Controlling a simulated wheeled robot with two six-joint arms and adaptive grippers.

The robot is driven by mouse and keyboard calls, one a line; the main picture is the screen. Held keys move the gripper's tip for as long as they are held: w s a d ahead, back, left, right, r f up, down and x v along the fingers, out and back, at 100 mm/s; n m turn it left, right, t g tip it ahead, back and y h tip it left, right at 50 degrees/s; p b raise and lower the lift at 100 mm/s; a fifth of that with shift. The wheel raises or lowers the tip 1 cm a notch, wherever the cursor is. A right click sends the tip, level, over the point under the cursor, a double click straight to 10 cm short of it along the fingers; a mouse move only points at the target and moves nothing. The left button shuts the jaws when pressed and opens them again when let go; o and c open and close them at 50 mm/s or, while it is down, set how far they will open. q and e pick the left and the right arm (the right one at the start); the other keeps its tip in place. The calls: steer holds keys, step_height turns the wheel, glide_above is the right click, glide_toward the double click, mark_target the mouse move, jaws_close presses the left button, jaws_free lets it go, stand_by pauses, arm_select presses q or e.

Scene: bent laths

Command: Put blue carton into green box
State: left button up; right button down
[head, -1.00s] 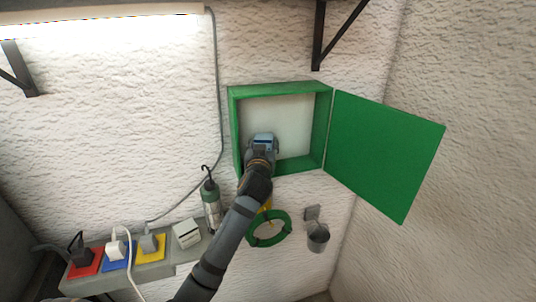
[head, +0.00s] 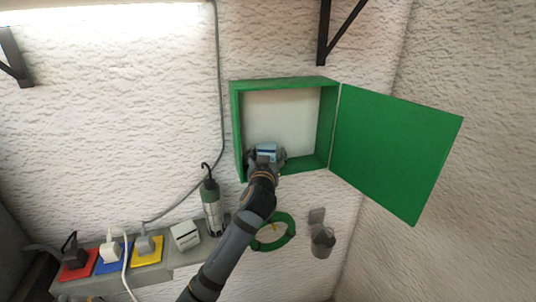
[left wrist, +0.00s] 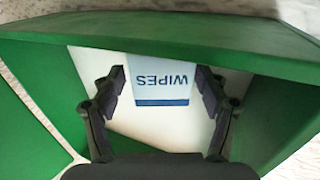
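The blue carton (head: 267,152), a pale box with a blue band and the word WIPES, is inside the lower left part of the green box (head: 234,120). The label reads upside down in the left wrist view (left wrist: 162,85). The green box hangs on the wall with its door (head: 395,150) swung open to the right. My left gripper (head: 266,157) reaches into the box opening. Its fingers (left wrist: 160,88) are spread on both sides of the carton, with a narrow gap at each side. The carton's base is hidden. My right gripper is not in view.
A grey ledge (head: 150,276) at lower left holds several plugs on coloured plates and a white block (head: 185,236). A lamp (head: 211,205) hangs below left of the box. A green ring (head: 288,228) and a metal cup (head: 322,240) are below it.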

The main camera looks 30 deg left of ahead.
arm_select(q)
steer(key=shift+w+a+f, duration=0.15)
steer(key=shift+w+a, duration=0.05)
steer(key=shift+w, duration=0.05)
steer(key=v, duration=1.2)
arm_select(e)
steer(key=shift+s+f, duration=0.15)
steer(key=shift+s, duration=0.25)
arm_select(q)
steer(key=shift+s, duration=0.1)
